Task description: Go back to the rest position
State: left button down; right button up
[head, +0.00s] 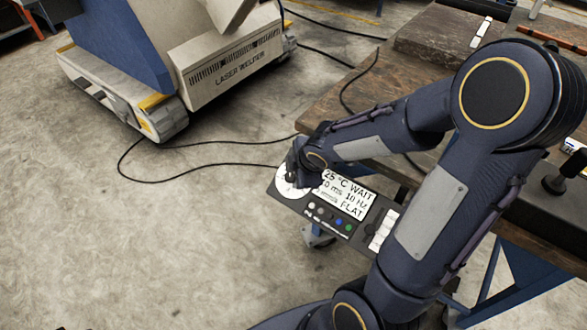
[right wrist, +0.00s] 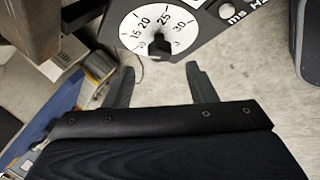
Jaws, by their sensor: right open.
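My right arm reaches in from the right in the head view, and its gripper (head: 296,170) is over the white dial (head: 285,189) of a dark control panel (head: 327,222). In the right wrist view the right gripper (right wrist: 160,68) is open, its two dark fingers apart with nothing between them. The dial (right wrist: 135,28), marked from about 10 to 30, and its black knob (right wrist: 160,46) lie just beyond the fingertips. My left gripper is not in view.
A laser welder (head: 222,70) stands on the concrete floor at upper left. A black cable (head: 200,164) runs across the floor. A dark wooden workbench (head: 385,85) fills the right side behind my arm. The floor at lower left (head: 130,260) is clear.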

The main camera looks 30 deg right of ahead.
jog(key=shift+p+v, duration=0.3)
jog(key=shift+v, duration=0.9)
jog(key=s+a+r+m+y+p, duration=0.2)
jog(key=s+r+m+p, duration=0.3)
jog(key=r, duration=0.5)
jog(key=s+a+r+m+y+p, duration=0.1)
jog(key=s+a+r+m+p, duration=0.4)
jog(key=s+r+m, duration=0.5)
jog(key=shift+s+a+r+y+p, duration=0.2)
jog(key=shift+s+r+y+p, duration=0.2)
jog(key=shift+s+p, duration=0.55)
jog(key=shift+s, duration=0.15)
